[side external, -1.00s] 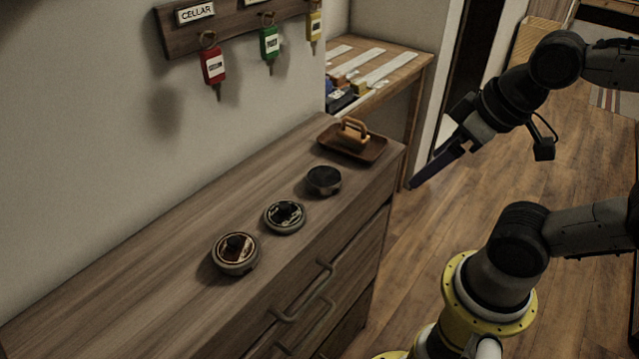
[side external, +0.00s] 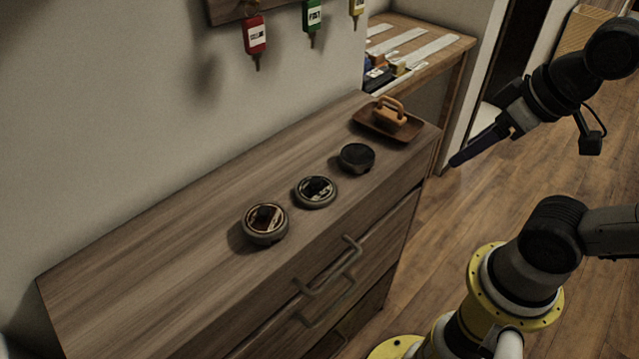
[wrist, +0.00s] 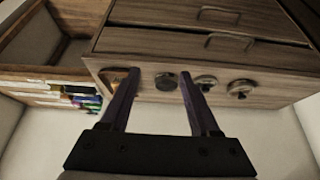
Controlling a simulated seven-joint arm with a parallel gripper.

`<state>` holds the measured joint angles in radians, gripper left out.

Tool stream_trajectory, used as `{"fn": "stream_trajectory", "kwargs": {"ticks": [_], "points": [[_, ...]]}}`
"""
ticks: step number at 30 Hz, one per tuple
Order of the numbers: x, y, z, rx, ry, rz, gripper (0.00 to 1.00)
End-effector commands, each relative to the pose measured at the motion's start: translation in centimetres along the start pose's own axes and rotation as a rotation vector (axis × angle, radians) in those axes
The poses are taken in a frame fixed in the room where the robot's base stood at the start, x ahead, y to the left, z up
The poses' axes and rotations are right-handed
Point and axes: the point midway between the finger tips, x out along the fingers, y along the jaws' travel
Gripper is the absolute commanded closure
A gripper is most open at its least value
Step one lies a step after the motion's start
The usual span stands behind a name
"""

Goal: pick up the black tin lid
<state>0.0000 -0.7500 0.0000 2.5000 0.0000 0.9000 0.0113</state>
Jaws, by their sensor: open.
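Three round tins stand in a row on the wooden dresser top. The nearest has a brown label (side external: 265,219), the middle one a black-and-white label (side external: 316,188), and the farthest a plain dark top (side external: 357,155). I cannot tell for certain which carries the black tin lid. In the wrist view the plain dark tin (wrist: 166,81) shows between my fingers, with the two labelled tins (wrist: 205,83) (wrist: 240,89) to the right. My gripper (wrist: 158,74) is open and empty. In the side view my gripper (side external: 455,162) hangs beyond the dresser's right end, apart from the tins.
A brush with a wooden handle (side external: 390,116) sits on a brown tray (side external: 365,119) at the dresser's far end. Drawer handles (side external: 328,272) stick out in front. Key tags (side external: 255,35) hang on the wall. The dresser's near left top (side external: 150,265) is clear.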

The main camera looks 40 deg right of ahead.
Motion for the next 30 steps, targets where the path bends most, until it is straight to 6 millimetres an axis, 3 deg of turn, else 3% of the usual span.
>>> {"fn": "stream_trajectory", "kwargs": {"ticks": [4,8,14,18,24,30], "points": [[-0.1,-0.1,0.2,0.141,-0.011,-0.005,0.37],[-1.2,-0.9,-1.0,0.432,-0.019,-0.039,0.37],[-2.4,-3.0,-5.0,0.964,-0.125,-0.090,0.37],[-2.3,-4.8,-8.7,1.331,-0.251,-0.090,0.37],[0.3,-7.8,-14.8,1.787,-0.483,-0.008,0.37],[4.0,-9.0,-17.5,1.868,-0.592,0.061,0.37]]}}
